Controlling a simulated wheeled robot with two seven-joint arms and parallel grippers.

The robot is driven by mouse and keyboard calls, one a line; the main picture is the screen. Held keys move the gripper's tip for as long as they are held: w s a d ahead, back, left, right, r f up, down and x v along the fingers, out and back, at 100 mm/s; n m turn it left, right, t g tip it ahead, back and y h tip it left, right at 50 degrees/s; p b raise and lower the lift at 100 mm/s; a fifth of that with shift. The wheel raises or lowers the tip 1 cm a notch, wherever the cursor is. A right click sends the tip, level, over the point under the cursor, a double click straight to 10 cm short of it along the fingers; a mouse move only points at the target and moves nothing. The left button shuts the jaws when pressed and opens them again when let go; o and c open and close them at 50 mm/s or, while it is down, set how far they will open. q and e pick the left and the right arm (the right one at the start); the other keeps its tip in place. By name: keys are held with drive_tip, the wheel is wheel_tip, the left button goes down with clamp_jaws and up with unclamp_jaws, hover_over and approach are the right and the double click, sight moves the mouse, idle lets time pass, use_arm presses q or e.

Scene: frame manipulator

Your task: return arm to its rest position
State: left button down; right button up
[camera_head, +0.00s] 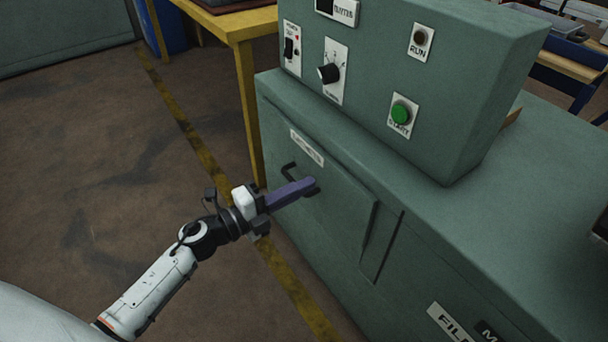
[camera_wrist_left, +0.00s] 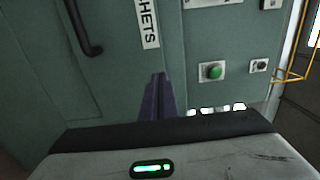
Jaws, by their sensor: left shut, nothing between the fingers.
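My left arm comes in from the lower left in the head view. Its left gripper (camera_head: 312,187) is shut and empty, with purple fingers pointing at the front of a green machine cabinet (camera_head: 470,240). The fingertips appear just in front of a dark handle (camera_head: 289,172) on a drawer or door panel; I cannot tell whether they touch. In the left wrist view the shut fingers (camera_wrist_left: 159,80) stand before the green panel, and the black handle (camera_wrist_left: 84,30) is to their upper left, apart from them. My right gripper is out of view.
A control box (camera_head: 450,80) with a green button (camera_head: 401,115), a knob (camera_head: 329,73) and switches sits on the cabinet. A yellow-legged table (camera_head: 243,27) stands behind at the left. The brown floor left of the cabinet is open, crossed by a yellow line (camera_head: 190,130).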

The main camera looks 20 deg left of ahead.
use_arm(q)
drive_tip(key=v, duration=0.8)
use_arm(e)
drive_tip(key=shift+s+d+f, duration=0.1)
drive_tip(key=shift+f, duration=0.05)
use_arm(q)
drive_tip(key=s+d+f+n+g+y, duration=0.3)
drive_tip(key=s+d+f+n, duration=0.25)
drive_tip(key=s+n, duration=0.5)
drive_tip(key=s+d+f+n+g+y, duration=0.35)
drive_tip(key=s+f+n, duration=0.4)
drive_tip(key=n, duration=0.55)
wheel_tip(320, 180, up, 9)
drive_tip(key=p, duration=1.4)
drive_tip(key=shift+a+m+y+p, duration=0.35)
drive_tip(key=shift+a+m+y, duration=0.1)
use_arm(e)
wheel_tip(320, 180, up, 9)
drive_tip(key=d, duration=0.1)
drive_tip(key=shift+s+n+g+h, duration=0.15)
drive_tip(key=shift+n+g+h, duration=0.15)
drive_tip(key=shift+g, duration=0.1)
use_arm(q)
drive_tip(key=shift+w, duration=0.2)
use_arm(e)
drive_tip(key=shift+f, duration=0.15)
